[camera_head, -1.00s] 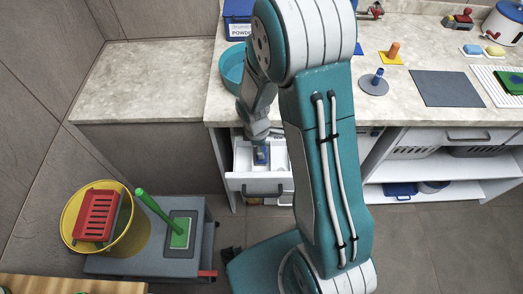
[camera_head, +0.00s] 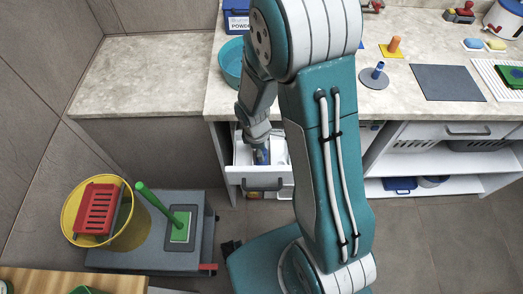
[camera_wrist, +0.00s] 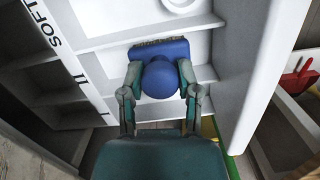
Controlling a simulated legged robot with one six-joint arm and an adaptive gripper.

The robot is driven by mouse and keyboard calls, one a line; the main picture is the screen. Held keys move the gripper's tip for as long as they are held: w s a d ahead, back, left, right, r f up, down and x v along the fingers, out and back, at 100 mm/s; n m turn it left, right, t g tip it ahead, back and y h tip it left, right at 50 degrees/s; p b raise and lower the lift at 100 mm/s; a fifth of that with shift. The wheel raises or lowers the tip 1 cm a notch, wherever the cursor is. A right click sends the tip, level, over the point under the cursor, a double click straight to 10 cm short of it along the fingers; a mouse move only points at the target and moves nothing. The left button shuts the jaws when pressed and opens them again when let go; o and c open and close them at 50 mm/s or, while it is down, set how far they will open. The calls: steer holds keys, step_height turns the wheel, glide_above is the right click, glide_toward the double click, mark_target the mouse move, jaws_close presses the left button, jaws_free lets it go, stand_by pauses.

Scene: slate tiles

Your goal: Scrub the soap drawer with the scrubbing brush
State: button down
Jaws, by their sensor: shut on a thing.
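The soap drawer (camera_head: 237,173) is a white open drawer with compartments under the counter, with a dark handle on its front. My gripper (camera_head: 262,150) reaches down into it from above. In the wrist view, my gripper (camera_wrist: 160,92) is shut on the blue handle of the scrubbing brush (camera_wrist: 160,76), one finger on each side. The brush's dark bristles show along its far edge, over the drawer's pale inside (camera_wrist: 110,62). It cannot be told whether the bristles touch the drawer floor. In the head view the brush is mostly hidden by my gripper.
A grey trolley (camera_head: 140,258) at lower left carries a yellow bucket (camera_head: 140,228) with a red basket (camera_head: 98,208), and a green-handled tool (camera_head: 160,208). A teal bowl (camera_head: 232,62) stands on the counter above the drawer. The left counter top (camera_head: 145,80) is clear.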

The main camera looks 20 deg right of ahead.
steer(key=shift+w+d, duration=0.25)
steer(key=shift+w, duration=0.5)
steer(key=shift+w+d, duration=0.25)
steer(key=shift+w, duration=0.45)
steer(key=shift+s, duration=0.1)
steer(key=shift+s+a, duration=0.3)
steer(key=shift+s, duration=0.5)
steer(key=shift+s+a, duration=0.3)
steer(key=shift+s, duration=0.5)
steer(key=shift+w+d, duration=0.1)
steer(key=shift+w, duration=0.05)
steer(key=shift+w+d, duration=0.2)
steer(key=shift+w, duration=0.5)
